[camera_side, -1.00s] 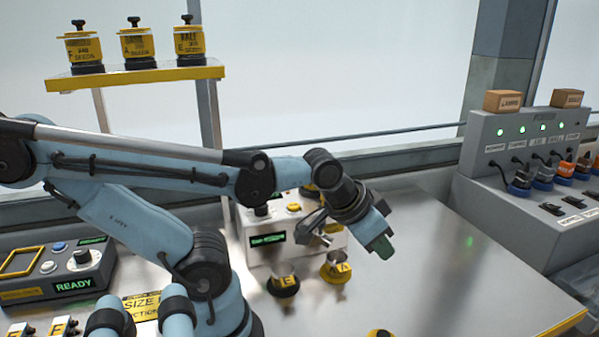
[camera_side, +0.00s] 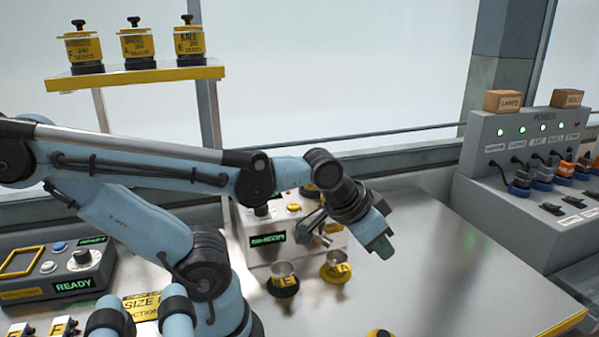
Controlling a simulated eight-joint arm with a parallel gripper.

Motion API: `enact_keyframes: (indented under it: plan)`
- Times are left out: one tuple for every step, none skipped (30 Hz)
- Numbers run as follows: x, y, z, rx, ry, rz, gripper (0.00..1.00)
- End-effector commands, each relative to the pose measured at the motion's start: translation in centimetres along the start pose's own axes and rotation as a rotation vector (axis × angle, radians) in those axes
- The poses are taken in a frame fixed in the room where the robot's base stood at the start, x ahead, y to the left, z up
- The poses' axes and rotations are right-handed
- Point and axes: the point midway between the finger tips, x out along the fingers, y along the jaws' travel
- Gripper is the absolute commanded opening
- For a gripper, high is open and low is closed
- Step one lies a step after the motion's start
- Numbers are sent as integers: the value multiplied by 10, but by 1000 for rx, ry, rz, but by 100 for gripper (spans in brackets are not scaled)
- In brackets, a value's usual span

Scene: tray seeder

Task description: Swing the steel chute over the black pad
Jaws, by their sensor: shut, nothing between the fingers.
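My gripper (camera_side: 381,246) is shut and empty, pointing down and right above the bench. It is to the right of the white seeder box (camera_side: 262,252) with a lit green display. A grey metal piece that looks like the steel chute (camera_side: 312,222) juts from the front of that box, just left of my gripper and apart from it. My wrist covers part of the box behind it.
A yellow-edged shelf (camera_side: 140,76) at the upper left holds three seed jars. A control box reading READY (camera_side: 72,272) sits at left. A grey power panel (camera_side: 520,215) with plugs and switches stands at right. The bench (camera_side: 470,275) right of my gripper is clear.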

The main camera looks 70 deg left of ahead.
Motion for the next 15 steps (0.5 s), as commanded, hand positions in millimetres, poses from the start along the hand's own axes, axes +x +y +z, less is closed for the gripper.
enact_keyframes:
  plan:
    - [0,0,0,0,0,0,0]
    - [0,0,0,0,0,0,2]
    - [0,0,0,-1,-1,-1,8]
    - [0,-2,-1,-4,-5,-3,12]
    - [-1,-4,-2,-10,-12,-8,17]
    - [-3,-9,-4,-22,-28,-18,23]
    - [-6,-15,-6,-35,-48,-28,28]
    - [-8,-22,-8,-52,-71,-41,32]
    - [-14,-33,-12,-80,-111,-60,38]
    - [-18,-43,-15,-105,-145,-75,43]
    - [-24,-53,-17,-133,-183,-90,48]
    - [-32,-68,-20,-172,-235,-109,48]
    - [-38,-79,-21,-201,-276,-121,48]
    - [-45,-89,-22,-232,-315,-131,48]
    - [-55,-102,-23,-272,-365,-141,48]
